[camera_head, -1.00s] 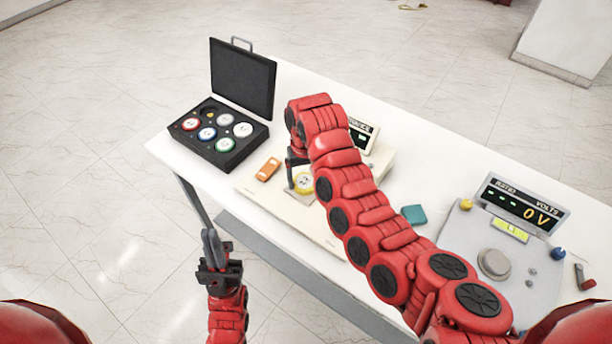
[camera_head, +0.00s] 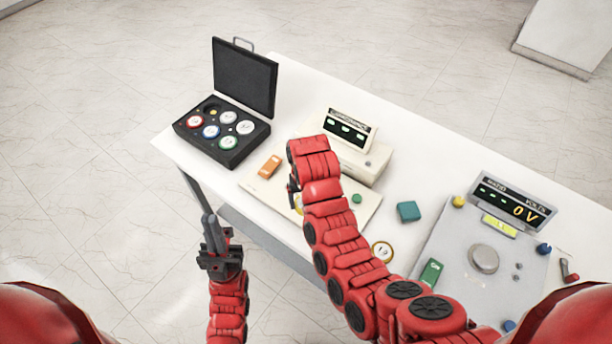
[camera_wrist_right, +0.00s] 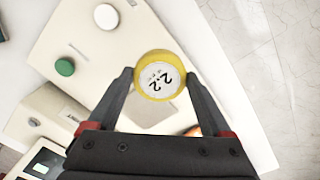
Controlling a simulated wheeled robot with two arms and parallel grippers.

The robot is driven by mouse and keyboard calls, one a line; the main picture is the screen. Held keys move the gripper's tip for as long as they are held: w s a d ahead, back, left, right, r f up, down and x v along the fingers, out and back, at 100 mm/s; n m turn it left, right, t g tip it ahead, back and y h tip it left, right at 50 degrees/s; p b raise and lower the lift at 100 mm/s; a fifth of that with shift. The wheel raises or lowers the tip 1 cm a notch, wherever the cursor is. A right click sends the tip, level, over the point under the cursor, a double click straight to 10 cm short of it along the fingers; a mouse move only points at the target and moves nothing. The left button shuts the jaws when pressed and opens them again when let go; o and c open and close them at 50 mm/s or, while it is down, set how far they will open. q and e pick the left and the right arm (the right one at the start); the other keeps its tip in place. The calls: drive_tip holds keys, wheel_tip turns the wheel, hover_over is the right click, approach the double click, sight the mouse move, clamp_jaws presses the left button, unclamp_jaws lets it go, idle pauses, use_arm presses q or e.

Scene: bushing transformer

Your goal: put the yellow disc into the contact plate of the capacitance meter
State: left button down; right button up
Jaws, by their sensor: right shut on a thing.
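The yellow disc (camera_wrist_right: 160,76), with a white face marked 2.2, is between the fingers of my right gripper (camera_wrist_right: 162,83), which is shut on it. In the head view a sliver of the yellow disc (camera_head: 298,203) shows beside my right gripper (camera_head: 294,196). The capacitance meter (camera_head: 352,150) has a pale base with a display box behind. A greyish square patch (camera_wrist_right: 150,112), seemingly its contact plate, lies below the disc in the wrist view; whether they touch is unclear. My left gripper (camera_head: 214,235) is off the table's front edge, its finger gap unclear.
An open black case (camera_head: 235,148) holds several coloured discs. A teal block (camera_head: 408,211), another round disc (camera_head: 382,250) and a ratio meter (camera_head: 485,258) are to the right.

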drive_tip(key=shift+w+r, duration=0.25)
drive_tip(key=shift+w, duration=0.2)
drive_tip(key=w+b, duration=0.2)
drive_tip(key=w+f+b, duration=0.1)
drive_tip(key=w+b, duration=0.1)
drive_tip(key=b, duration=0.1)
drive_tip(key=w+b, duration=0.1)
drive_tip(key=b, duration=0.2)
drive_tip(key=shift+w+f, duration=0.4)
drive_tip(key=shift+w+r, duration=0.2)
drive_tip(key=shift+w, duration=0.3)
drive_tip(key=shift+w+r, duration=0.15)
drive_tip(key=shift+w, duration=0.35)
drive_tip(key=w+b, duration=0.1)
drive_tip(key=b, duration=0.2)
drive_tip(key=w+b, duration=0.1)
drive_tip(key=b, duration=0.2)
drive_tip(key=shift+w+f, duration=0.25)
drive_tip(key=shift+f, duration=0.05)
drive_tip(key=shift+w+b, duration=0.1)
drive_tip(key=shift+b, duration=0.25)
drive_tip(key=shift+r+b, duration=0.2)
drive_tip(key=shift+b, duration=0.1)
drive_tip(key=shift+p, duration=0.35)
wheel_tip(320, 180, down, 2)
drive_tip(key=shift+f, duration=0.7)
